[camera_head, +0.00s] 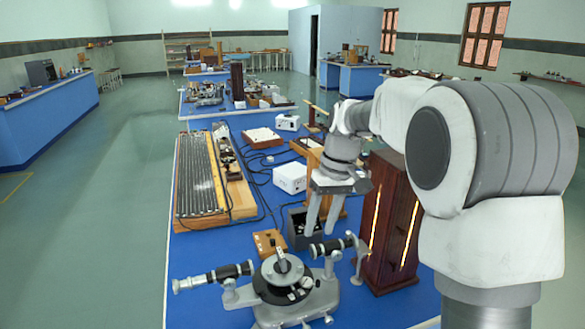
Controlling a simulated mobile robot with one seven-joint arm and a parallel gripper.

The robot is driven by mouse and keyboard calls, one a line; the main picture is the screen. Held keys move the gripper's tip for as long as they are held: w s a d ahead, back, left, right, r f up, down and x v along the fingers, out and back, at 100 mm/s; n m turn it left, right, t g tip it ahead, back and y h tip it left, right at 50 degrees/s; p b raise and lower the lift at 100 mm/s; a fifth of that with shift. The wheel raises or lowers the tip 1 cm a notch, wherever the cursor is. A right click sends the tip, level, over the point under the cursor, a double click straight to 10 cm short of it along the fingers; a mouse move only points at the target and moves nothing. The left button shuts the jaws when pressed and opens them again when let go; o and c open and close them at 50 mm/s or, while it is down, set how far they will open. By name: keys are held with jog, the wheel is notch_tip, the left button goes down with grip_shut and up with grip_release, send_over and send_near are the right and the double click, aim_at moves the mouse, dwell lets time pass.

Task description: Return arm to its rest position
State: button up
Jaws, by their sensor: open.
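My arm (400,110) reaches from the right side of the view out over the blue bench. My gripper (322,215) points down above the bench, with its two fingers apart and nothing seen between them. It appears in front of a dark box and close to the left of the tall dark wooden cabinet. A grey spectrometer (285,285) with two black telescope tubes stands below it at the near end of the bench. My arm hides part of the cabinet and the bench's right side.
The blue bench (200,250) carries a long slatted wooden instrument (198,180), a white box (291,178), a dark open box (303,228), cables and a tall dark cabinet (388,225) with lit slits. Green floor (110,200) is clear on the left.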

jog(key=s+d+r+m+t+h, duration=0.1)
jog(key=s+d+r+m+t, duration=0.1)
jog(key=s, duration=1.1)
jog(key=s+d+r+m+t+h, duration=0.1)
jog(key=s+d+r+m+t, duration=0.1)
jog(key=s, duration=1.1)
jog(key=shift+d+t, duration=0.65)
jog(key=shift+t, duration=0.35)
jog(key=shift+a, duration=0.1)
